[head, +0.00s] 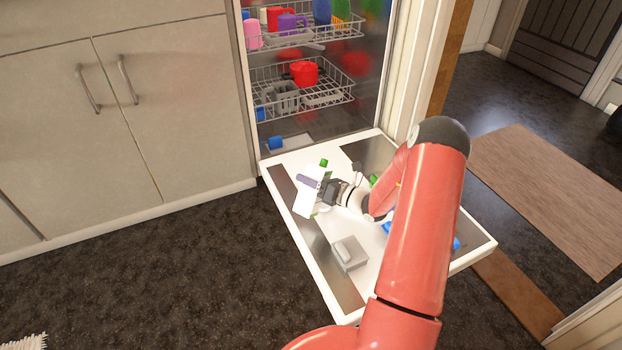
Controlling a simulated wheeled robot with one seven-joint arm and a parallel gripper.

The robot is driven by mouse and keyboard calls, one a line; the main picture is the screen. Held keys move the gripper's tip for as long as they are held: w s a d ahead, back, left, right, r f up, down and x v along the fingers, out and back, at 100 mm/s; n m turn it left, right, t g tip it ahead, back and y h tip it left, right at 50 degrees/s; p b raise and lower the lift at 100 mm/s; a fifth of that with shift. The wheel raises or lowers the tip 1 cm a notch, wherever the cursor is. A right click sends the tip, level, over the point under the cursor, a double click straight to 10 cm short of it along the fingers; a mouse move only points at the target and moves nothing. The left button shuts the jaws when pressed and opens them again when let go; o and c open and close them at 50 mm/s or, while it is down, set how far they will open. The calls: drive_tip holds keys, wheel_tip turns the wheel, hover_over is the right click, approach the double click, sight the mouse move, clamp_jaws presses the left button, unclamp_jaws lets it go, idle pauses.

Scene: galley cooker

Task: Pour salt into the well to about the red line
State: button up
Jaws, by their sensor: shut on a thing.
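My gripper (328,190) is over the open dishwasher door and is shut on a white pack (303,203) with a purple patch, which looks like the salt. The pack is tilted, and its opening is too small to make out. The jaws and the contact are small and partly hidden by my wrist. I cannot make out the well or a red line. A pale panel (298,147) lies on the tub floor beyond the pack, with a blue piece (275,143) at its left. I see no stream of salt.
A grey box (348,253) sits on the door (335,296). Green and blue pieces lie near my arm. The lower rack (262,104) holds a red pot (303,73); the upper rack (290,40) holds coloured cups. Closed cupboards (170,120) stand left.

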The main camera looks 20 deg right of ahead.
drive_tip(key=shift+s+a+f+m+p, duration=0.15)
drive_tip(key=shift+a+m+p, duration=0.1)
drive_tip(key=shift+m+p, duration=0.5)
drive_tip(key=shift+a+f+m, duration=0.1)
drive_tip(key=shift+f+m, duration=0.1)
drive_tip(key=shift+m, duration=0.25)
drive_tip(key=shift+s, duration=0.1)
drive_tip(key=shift+s+a+f+m+p, duration=0.15)
drive_tip(key=shift+a+f+m+p, duration=0.1)
drive_tip(key=shift+f+m+p, duration=0.65)
drive_tip(key=shift+r+m, duration=0.2)
drive_tip(key=shift+m, duration=0.1)
drive_tip(key=shift+f, duration=0.1)
drive_tip(key=shift+s+a+f+m, duration=0.15)
drive_tip(key=shift+f+m, duration=0.55)
drive_tip(key=shift+m, duration=0.5)
